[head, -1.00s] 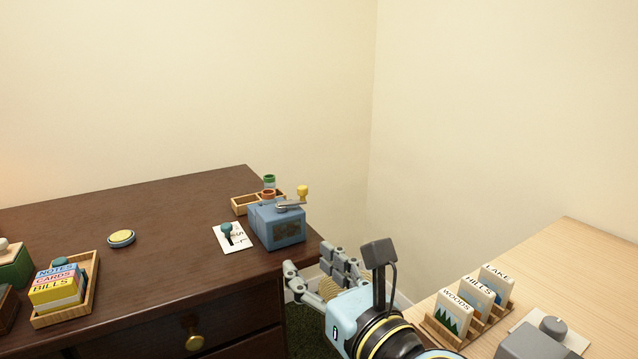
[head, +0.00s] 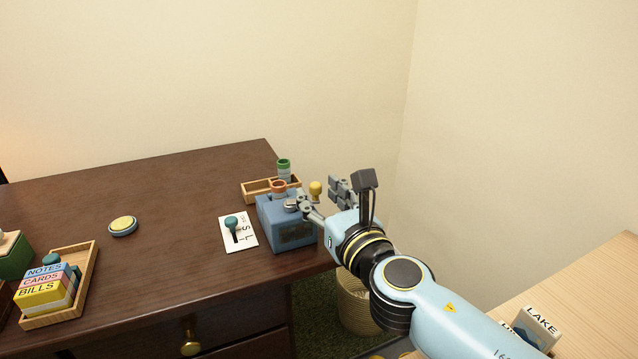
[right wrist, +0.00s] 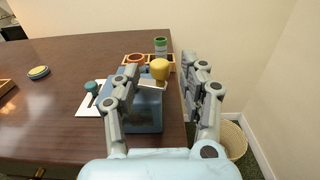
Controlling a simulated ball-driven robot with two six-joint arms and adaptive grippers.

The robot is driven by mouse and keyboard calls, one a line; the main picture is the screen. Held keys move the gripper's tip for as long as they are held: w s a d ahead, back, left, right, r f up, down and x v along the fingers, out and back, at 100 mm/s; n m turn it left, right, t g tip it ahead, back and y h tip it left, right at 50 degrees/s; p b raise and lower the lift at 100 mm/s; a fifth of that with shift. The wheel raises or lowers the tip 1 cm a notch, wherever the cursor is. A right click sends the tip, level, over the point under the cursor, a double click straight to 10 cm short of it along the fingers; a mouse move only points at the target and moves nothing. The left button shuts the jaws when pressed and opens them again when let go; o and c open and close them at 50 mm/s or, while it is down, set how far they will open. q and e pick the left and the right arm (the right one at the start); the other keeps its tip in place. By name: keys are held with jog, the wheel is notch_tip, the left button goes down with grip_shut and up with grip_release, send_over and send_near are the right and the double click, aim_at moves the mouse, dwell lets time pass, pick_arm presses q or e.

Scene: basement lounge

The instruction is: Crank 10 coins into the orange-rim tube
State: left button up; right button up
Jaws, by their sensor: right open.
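A blue box (head: 285,232) with a crank stands near the right end of the dark desk. The crank's yellow knob (head: 316,188) shows behind my right gripper, and in the right wrist view the knob (right wrist: 159,69) lies between the open fingers, apart from them. My left gripper is not in view.
A white card with a teal-knobbed lever (head: 233,226) lies left of the box. A divided wooden tray (head: 256,190) sits behind it. A round yellow-topped disc (head: 123,225) and a card tray (head: 88,270) are farther left. A wicker basket (head: 354,305) stands below the desk edge.

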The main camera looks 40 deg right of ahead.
jog(key=shift+w+d, duration=0.15)
jog(key=shift+w, duration=0.5)
grip_shut()
jog(key=shift+w+d+f+n+y+b, duration=0.15)
jog(key=shift+n+y+b, duration=0.25)
jog(key=shift+y, duration=0.3)
jog(key=shift+w+d+f+n+y+b, duration=0.1)
jog(key=shift+d+n+y+b, duration=0.05)
jog(key=shift+n+y, duration=0.45)
jog(key=shift+w+n+y+b, duration=0.15)
jog(key=shift+n+y+b, duration=0.15)
jog(key=shift+y, duration=0.2)
jog(key=shift+r+y, duration=0.15)
jog(key=shift+y, duration=0.35)
jog(key=shift+w, duration=0.1)
